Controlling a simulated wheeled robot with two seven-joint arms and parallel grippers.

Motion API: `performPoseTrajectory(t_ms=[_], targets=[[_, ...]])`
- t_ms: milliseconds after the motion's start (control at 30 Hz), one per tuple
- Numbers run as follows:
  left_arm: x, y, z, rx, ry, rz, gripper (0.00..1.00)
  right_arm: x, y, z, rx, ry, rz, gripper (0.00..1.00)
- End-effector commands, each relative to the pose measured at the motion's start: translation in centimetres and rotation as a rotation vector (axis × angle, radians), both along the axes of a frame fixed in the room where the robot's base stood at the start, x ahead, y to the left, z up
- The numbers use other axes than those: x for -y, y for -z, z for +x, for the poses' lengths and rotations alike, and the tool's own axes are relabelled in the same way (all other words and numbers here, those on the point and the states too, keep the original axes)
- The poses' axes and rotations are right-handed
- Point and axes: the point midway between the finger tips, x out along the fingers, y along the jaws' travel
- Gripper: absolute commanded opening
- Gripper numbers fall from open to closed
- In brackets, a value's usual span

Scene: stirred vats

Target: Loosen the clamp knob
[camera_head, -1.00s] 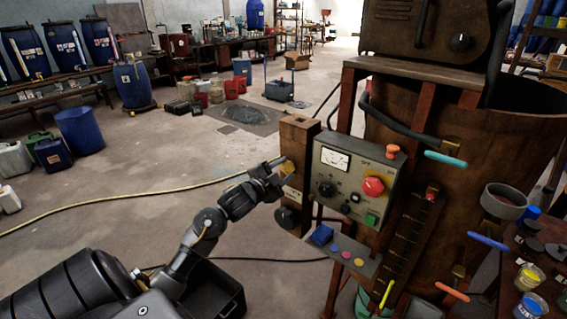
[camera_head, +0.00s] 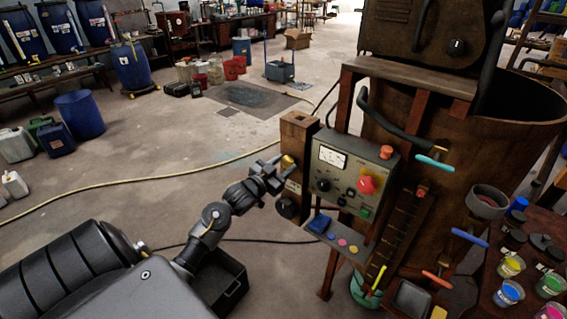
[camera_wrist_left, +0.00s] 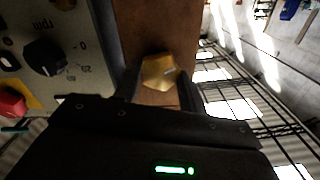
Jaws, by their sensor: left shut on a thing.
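The clamp knob (camera_head: 288,162) is a brass-coloured, lobed knob on the front of an upright wooden post (camera_head: 297,129). In the left wrist view the knob (camera_wrist_left: 159,72) shows between my two dark fingers, one on each side. My left gripper (camera_head: 279,171) reaches the post from the left and is shut on the knob; its fingers hide part of the knob in the head view. The exact contact of the fingertips is dark and hard to see. My right gripper is not in view.
Close right of the post is a control box (camera_head: 345,175) with a meter, a red button (camera_head: 367,185) and dials. A black knob (camera_head: 286,207) sits lower on the post. A large brown vat (camera_head: 470,130) stands behind. Open floor lies to the left.

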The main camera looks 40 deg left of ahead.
Motion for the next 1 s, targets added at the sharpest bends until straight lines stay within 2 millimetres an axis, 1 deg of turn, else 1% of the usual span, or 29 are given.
performPoseTrajectory(t_ms=[500,533,667,700,1000], targets=[[0.02,0.12,-0.01,-0.002,0.0,-0.019,0.18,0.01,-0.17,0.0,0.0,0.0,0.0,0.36],[0.02,0.12,-0.01,-0.002,0.0,-0.019,0.44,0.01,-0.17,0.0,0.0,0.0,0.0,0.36],[0.02,0.09,0.0,-0.002,0.0,-0.018,0.61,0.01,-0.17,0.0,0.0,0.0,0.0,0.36],[0.01,0.08,0.0,-0.001,0.001,-0.018,0.63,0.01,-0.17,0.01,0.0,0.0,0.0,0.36],[0.0,0.11,-0.25,0.0,0.0,-0.017,0.63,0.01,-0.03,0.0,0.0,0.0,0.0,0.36]])
